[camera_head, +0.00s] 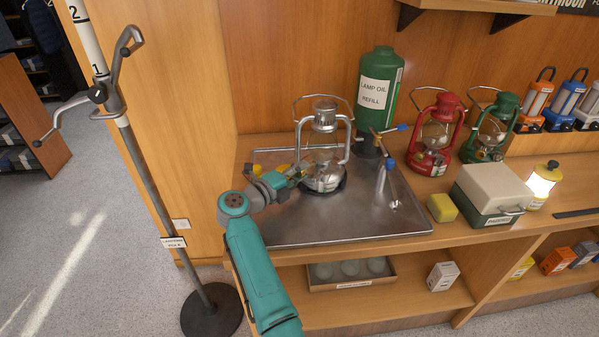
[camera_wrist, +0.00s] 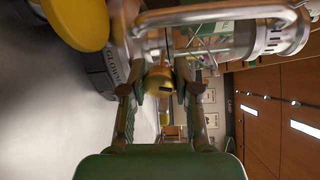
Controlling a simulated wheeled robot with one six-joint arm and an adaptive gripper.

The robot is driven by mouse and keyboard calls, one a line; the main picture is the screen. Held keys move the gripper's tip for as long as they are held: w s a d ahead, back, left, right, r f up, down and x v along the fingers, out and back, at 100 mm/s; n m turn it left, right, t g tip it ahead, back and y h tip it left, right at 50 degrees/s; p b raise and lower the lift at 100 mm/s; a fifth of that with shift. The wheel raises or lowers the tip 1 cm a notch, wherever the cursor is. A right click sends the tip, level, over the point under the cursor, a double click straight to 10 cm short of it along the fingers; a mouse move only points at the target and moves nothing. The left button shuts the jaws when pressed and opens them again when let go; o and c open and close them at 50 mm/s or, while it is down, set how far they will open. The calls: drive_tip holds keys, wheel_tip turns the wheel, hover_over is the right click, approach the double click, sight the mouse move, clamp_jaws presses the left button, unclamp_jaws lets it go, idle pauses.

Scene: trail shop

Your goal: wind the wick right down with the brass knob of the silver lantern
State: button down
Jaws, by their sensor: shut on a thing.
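The silver lantern (camera_head: 324,174) stands upright on the metal tray (camera_head: 300,228) on the counter. In the wrist view its silver top and bail (camera_wrist: 262,32) run across the upper right, and its base (camera_wrist: 100,65) shows lettering. The brass knob (camera_wrist: 160,80) is between my gripper's (camera_wrist: 159,88) two fingers, which are shut on it. In the head view my gripper (camera_head: 292,174) reaches the lantern's left side and hides the knob. A yellow round cap (camera_wrist: 78,22) shows close by at the upper left of the wrist view. I cannot see the wick's height.
A green lamp oil container (camera_head: 379,95) stands behind the tray with a dispensing tap (camera_head: 386,165) beside the lantern. Red (camera_head: 432,140) and green lanterns (camera_head: 490,130), a yellow sponge (camera_head: 442,207) and a box (camera_head: 492,192) stand right. A pole stand (camera_head: 160,190) is left. The tray's front is clear.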

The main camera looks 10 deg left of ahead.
drive_tip(key=shift+d+f+n, duration=0.1)
drive_tip(key=shift+d+n, duration=0.15)
drive_tip(key=shift+n, duration=1.05)
drive_tip(key=c, duration=0.8)
unclamp_jaws()
drive_tip(key=shift+d, duration=0.1)
drive_tip(key=shift+c, duration=0.2)
drive_tip(key=shift+a+h, duration=0.2)
drive_tip(key=shift+h, duration=0.1)
